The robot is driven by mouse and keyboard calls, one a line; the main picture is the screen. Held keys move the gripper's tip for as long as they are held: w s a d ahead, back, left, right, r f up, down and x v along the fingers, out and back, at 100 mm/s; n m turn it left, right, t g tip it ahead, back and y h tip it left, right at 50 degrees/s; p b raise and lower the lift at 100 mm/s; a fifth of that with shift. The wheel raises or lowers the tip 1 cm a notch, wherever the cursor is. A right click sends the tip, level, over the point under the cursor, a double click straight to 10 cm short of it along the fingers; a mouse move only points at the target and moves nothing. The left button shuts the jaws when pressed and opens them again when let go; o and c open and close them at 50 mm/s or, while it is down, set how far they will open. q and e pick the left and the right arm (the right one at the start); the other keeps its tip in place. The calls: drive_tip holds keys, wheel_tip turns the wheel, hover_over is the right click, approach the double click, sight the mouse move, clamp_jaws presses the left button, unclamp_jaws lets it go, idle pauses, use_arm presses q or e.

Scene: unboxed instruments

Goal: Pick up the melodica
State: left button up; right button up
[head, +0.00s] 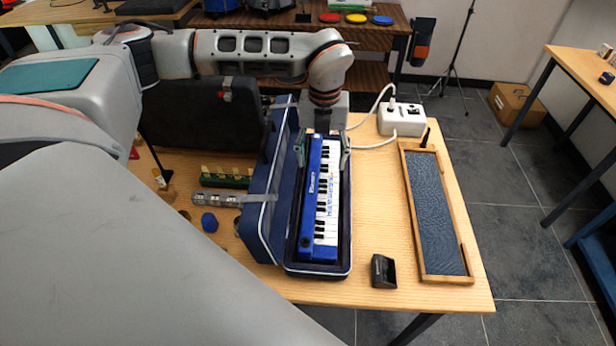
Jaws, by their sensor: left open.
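The melodica (321,200) is blue with white and black keys. It lies lengthwise in the open blue case (345,255), whose lid (262,205) stands up on the left side. My left gripper (323,150) points down over the far end of the melodica. Its two fingers are apart, one on each side of the melodica's far part. I cannot tell whether they touch it. My right gripper is not in view.
A wooden-framed tray (432,215) lies to the right, with a small black object (383,271) near the front edge. A white power box (401,119) with cables sits behind. A black case (207,120), a green block (226,177) and a blue piece (209,222) are left.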

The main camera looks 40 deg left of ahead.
sight(317, 183)
use_arm(q)
drive_tip(key=shift+a, duration=0.45)
drive_tip(key=shift+f, duration=0.35)
drive_tip(key=f, duration=0.4)
drive_tip(key=s+f, duration=0.1)
drive_tip(key=shift+d+f+p, duration=0.15)
drive_tip(key=shift+f+p, duration=0.15)
drive_tip(key=shift+f, duration=0.7)
drive_tip(key=shift+f, duration=0.25)
clamp_jaws()
